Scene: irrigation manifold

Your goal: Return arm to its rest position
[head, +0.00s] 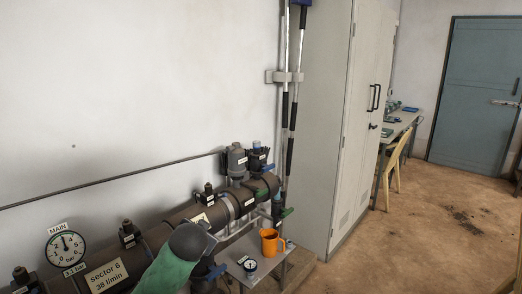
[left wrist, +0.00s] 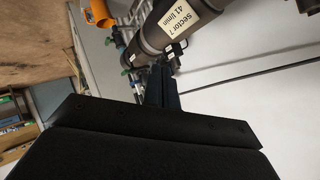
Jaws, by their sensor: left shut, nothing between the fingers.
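My left arm shows in the head view as a green link with a dark grey rounded joint, low in front of the manifold pipe (head: 177,217). My left gripper cannot be made out there. In the left wrist view my left gripper (left wrist: 160,75) shows as a black body with its dark fingers together and nothing between them. Its fingertips appear close in front of the brown pipe (left wrist: 147,40), labelled sector 7, 41 l/min; I cannot tell if they touch. My right gripper is in neither view.
An orange jug (head: 269,241) and a small gauge (head: 250,265) stand on a low grey table (head: 232,253) by the pipe. A round MAIN gauge (head: 66,248) is at the left. A tall grey cabinet (head: 318,130) stands behind. Brown floor (head: 420,240) lies open at the right.

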